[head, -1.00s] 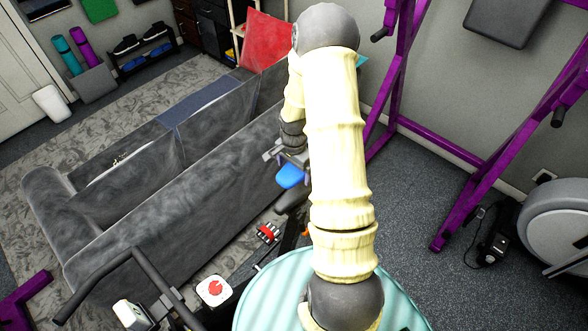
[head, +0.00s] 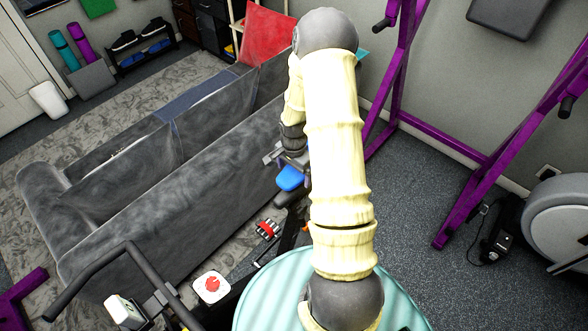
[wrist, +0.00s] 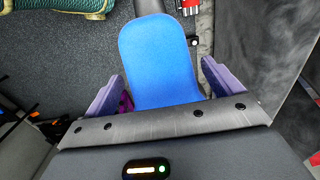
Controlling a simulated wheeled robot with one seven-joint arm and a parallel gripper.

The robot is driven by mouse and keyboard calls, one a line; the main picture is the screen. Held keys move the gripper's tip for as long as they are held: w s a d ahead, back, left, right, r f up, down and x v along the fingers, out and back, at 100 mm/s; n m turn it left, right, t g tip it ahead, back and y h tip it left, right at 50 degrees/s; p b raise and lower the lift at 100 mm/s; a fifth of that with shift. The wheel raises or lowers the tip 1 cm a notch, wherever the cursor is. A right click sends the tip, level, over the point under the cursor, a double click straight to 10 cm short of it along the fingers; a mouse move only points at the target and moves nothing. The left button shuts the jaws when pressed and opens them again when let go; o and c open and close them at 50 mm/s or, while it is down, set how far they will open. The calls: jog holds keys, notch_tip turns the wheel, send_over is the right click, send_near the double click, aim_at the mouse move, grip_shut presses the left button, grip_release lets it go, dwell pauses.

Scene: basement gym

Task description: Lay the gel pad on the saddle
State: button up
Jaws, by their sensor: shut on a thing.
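The gel pad (head: 289,178) is a flat blue pad with rounded corners. My gripper (wrist: 163,84) is shut on its near end; in the wrist view the pad (wrist: 158,50) spans between the two purple fingers and points away from them. The saddle (head: 284,198) is dark and shows just below the pad in the head view. In the wrist view a dark narrow part of the saddle (wrist: 148,6) sticks out past the pad's far end; the pad hides the rest. I cannot tell whether pad and saddle touch. My arm hides part of the gripper in the head view.
A grey sofa (head: 180,185) stands close on the left. The bike's handlebar (head: 85,278) is at lower left. A purple rack (head: 450,145) stands at right, with a rowing machine (head: 560,225) beyond open floor. A red cushion (head: 268,38) is at the back.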

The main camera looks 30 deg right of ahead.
jog(key=shift+f+b, duration=1.2)
jog(key=shift+f, duration=0.65)
jog(key=shift+f+b, duration=0.3)
jog(key=shift+f, duration=0.1)
jog(key=o, duration=0.8)
jog(key=shift+r, duration=0.1)
notch_tip(320, 180, up, 17)
jog(key=b, duration=0.2)
jog(key=shift+r, duration=0.15)
